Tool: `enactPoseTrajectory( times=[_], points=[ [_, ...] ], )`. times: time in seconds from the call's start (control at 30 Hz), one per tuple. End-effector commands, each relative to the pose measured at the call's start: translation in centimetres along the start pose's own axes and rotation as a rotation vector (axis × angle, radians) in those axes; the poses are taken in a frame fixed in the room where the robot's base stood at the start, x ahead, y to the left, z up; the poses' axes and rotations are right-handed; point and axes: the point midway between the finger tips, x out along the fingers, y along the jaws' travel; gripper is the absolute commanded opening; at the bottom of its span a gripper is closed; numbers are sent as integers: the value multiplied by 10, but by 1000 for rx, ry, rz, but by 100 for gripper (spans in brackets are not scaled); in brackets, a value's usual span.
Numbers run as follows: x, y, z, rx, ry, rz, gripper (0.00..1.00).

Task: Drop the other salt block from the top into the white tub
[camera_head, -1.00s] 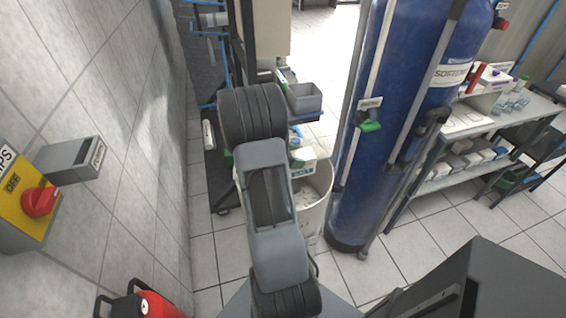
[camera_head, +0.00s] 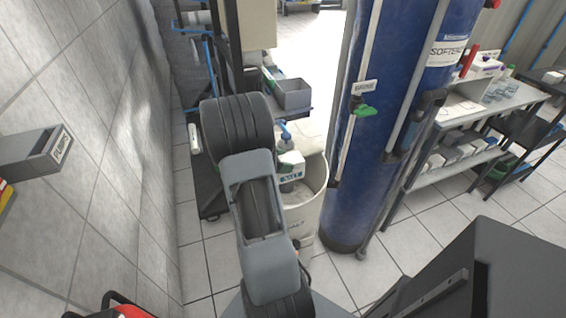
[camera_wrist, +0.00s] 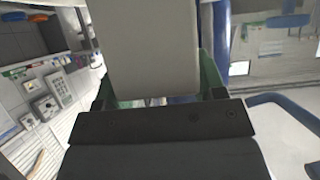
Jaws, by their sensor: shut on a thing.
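In the wrist view my gripper (camera_wrist: 160,84) is shut on a pale salt block (camera_wrist: 150,42), with green fingers against its two sides. The block hides much of what lies beyond it. In the head view the white tub (camera_head: 318,190) stands on the floor just right of my arm, which covers part of its left side.
A tall blue softener tank (camera_head: 385,130) stands close to the tub's right. A rack with a small grey bin (camera_head: 292,95) is behind the tub. A tiled wall with a grey wall box (camera_head: 35,150) is on the left. A shelf table (camera_head: 490,125) is at right.

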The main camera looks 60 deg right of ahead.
Motion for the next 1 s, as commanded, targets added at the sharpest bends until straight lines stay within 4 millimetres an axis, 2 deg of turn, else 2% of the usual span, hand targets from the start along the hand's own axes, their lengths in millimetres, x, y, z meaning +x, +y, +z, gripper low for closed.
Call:
enactPoseTrajectory(
  times=[0.03, 0.2, 0.63, 0.67, 0.93, 1.0],
  points=[
    [4, -1, 7, 3, 3, -2, 3],
    [8, -1, 16, 2, 3, -3, 3],
    [9, -1, 17, 2, 3, -3, 3],
    [9, -1, 17, 2, 3, -3, 66],
    [10, 0, 18, 0, 1, -2, 91],
    [10, 0, 18, 0, 1, -2, 93]
  ],
)
